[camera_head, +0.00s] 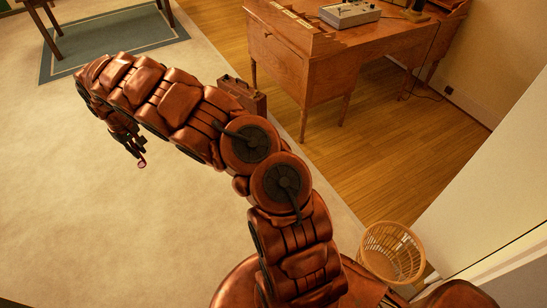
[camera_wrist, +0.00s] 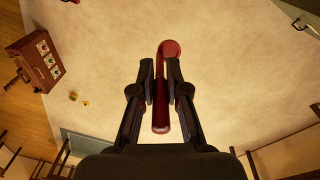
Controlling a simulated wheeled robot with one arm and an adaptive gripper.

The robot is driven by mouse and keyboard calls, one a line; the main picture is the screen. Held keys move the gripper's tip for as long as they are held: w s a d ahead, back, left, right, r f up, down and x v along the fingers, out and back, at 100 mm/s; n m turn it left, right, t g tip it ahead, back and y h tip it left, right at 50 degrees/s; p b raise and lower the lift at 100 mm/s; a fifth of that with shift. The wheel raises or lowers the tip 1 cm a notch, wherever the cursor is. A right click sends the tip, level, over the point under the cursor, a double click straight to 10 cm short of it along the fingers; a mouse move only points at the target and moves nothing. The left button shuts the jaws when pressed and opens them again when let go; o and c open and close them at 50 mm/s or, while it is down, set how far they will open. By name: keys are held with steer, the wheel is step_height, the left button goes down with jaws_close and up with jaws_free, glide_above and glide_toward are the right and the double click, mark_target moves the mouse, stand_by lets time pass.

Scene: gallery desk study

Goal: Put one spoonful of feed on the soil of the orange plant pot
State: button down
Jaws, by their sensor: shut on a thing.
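My gripper (camera_head: 136,148) hangs over the pale carpet at the left of the head view. In the wrist view, my gripper (camera_wrist: 160,78) is shut on a dark red spoon-like tool (camera_wrist: 161,115). The tool's shaft runs between the fingers, and its rounded, curved end is beyond the fingertips. Only a small red bit of the tool (camera_head: 142,163) shows in the head view. I cannot tell whether the tool holds feed. I cannot make out an orange plant pot, soil or a feed container in either view.
A wooden desk (camera_head: 290,68) with a grey device (camera_head: 349,13) stands at the upper right. A brown case (camera_head: 243,96) is beside it. A wicker basket (camera_head: 392,252) stands near the wall. Tiny orange items (camera_wrist: 85,103) lie left in the wrist view. The carpet (camera_head: 60,200) is largely clear.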

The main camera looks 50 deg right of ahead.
steer(key=shift+w+a+f, duration=0.15)
steer(key=shift+f, duration=0.05)
steer(key=shift+w+r+g+b, duration=0.1)
steer(key=shift+w+g+b, duration=0.15)
steer(key=shift+g+b, duration=0.25)
steer(key=shift+w+a+r, duration=0.1)
steer(key=shift+w+a, duration=0.05)
steer(key=shift+a, duration=0.05)
steer(key=shift+w+d+g+h, duration=0.1)
steer(key=shift+g+h, duration=0.2)
steer(key=shift+g, duration=0.1)
steer(key=shift+w+a+r+p, duration=0.15)
steer(key=shift+w+a+p, duration=0.1)
steer(key=shift+p, duration=0.2)
steer(key=shift+g, duration=0.4)
steer(key=shift+w+p, duration=0.1)
steer(key=shift+p, duration=0.2)
steer(key=shift+d+f, duration=0.15)
steer(key=shift+f, duration=0.05)
